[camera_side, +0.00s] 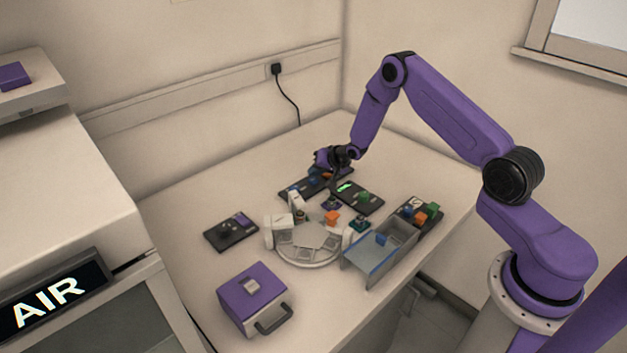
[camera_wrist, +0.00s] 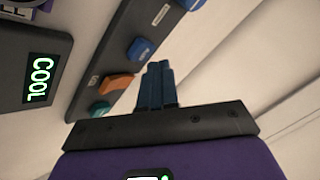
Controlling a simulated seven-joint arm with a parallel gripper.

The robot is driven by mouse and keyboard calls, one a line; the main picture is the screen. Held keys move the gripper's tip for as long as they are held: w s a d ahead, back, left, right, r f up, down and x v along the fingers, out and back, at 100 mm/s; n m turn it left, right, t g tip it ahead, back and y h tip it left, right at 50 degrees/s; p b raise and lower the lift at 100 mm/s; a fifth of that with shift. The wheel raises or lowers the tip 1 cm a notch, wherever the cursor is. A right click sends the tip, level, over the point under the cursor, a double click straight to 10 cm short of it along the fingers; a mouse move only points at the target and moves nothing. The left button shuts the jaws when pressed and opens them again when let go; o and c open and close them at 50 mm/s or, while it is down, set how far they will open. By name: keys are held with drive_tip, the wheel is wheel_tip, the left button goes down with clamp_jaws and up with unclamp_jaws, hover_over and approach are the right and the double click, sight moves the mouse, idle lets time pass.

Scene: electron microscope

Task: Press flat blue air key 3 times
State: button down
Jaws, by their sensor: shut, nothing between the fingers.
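A dark key panel (camera_wrist: 112,62) lies ahead of my gripper in the wrist view. It carries a blue key (camera_wrist: 140,49), another blue key (camera_wrist: 190,4) cut off by the top edge, an orange key and a teal key. I cannot tell which blue key is the flat air key. My gripper (camera_wrist: 157,66) is shut and empty, its fingertips just below the nearer blue key in the picture; contact cannot be made out. In the side view, my gripper is over the back of the table by the dark panel (camera_side: 292,191), which it partly hides.
A lit "COOL" display (camera_wrist: 40,80) sits left of the panel. A white round stage (camera_side: 305,262), a clear-sided bin (camera_side: 366,272), a purple case (camera_side: 252,296) and a dark pad (camera_side: 231,232) stand on the table. A lit "AIR" sign (camera_side: 48,301) is at lower left.

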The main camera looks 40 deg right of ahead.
sight(316, 181)
drive_tip(key=shift+r, duration=2.65)
